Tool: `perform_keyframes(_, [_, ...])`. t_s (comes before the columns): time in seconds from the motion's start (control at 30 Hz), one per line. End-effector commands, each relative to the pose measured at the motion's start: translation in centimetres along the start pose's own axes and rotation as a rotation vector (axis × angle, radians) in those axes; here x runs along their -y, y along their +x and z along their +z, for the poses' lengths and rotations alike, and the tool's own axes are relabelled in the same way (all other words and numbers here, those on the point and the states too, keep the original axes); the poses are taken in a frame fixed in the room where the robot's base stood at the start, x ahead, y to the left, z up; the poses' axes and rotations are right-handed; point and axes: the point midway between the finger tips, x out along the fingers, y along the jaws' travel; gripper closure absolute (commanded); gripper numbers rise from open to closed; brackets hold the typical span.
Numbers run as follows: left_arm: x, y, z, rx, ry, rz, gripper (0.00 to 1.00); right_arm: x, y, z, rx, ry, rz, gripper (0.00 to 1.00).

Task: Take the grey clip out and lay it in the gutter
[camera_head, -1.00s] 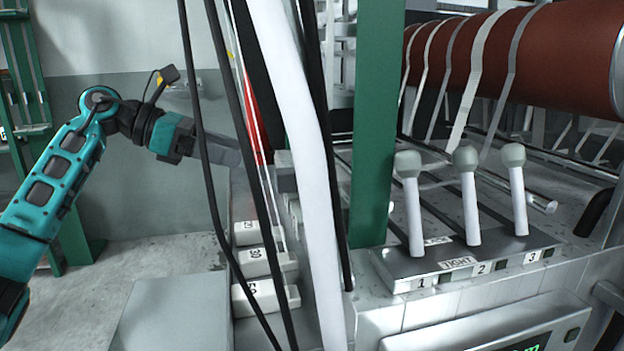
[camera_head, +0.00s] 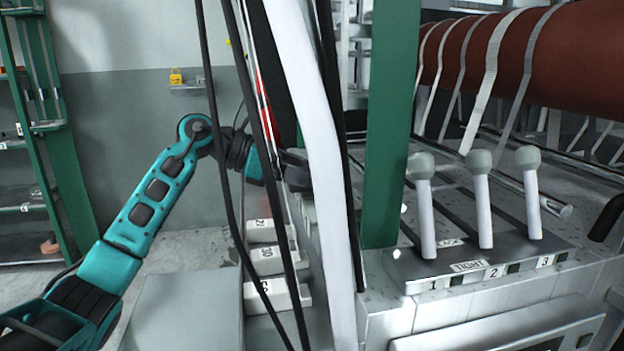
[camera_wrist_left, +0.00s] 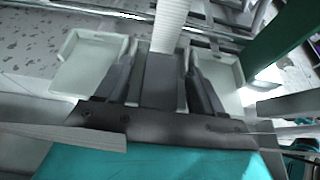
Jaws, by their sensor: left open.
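My left gripper (camera_head: 297,172) reaches in behind the black cords and the white webbing strip in the head view, so its tips are partly hidden there. In the left wrist view its two dark fingers (camera_wrist_left: 161,78) stand apart, open. A grey block (camera_wrist_left: 160,85), possibly the grey clip, shows between them, below a pale ribbed strip (camera_wrist_left: 171,28). I cannot tell whether the fingers touch it. Pale shallow troughs lie on both sides, one at left (camera_wrist_left: 85,68) and one at right (camera_wrist_left: 222,75); I cannot tell which is the gutter. My right gripper is out of view.
Black cords (camera_head: 212,110) and white webbing (camera_head: 308,110) hang in front of my left arm. A green post (camera_head: 388,120) stands to the right. Beyond it are three levers (camera_head: 480,200) and a red-brown roller (camera_head: 575,60). Several white labelled blocks (camera_head: 275,260) lie below the gripper.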

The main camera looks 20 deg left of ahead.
Motion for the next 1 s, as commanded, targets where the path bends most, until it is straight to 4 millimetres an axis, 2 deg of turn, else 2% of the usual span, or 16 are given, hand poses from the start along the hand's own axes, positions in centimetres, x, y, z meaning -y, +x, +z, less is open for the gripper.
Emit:
perform_keyframes(0.17, [-0.02,0.00,0.01,0.000,0.000,0.000,0.32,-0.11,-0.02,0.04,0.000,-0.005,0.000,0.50])
perform_keyframes(0.77, [-0.02,-0.05,0.02,0.001,0.000,0.001,0.89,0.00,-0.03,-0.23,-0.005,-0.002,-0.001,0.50])
perform_keyframes(1.0, [-0.03,-0.15,0.25,0.002,0.001,0.001,0.89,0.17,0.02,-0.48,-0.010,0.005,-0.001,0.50])
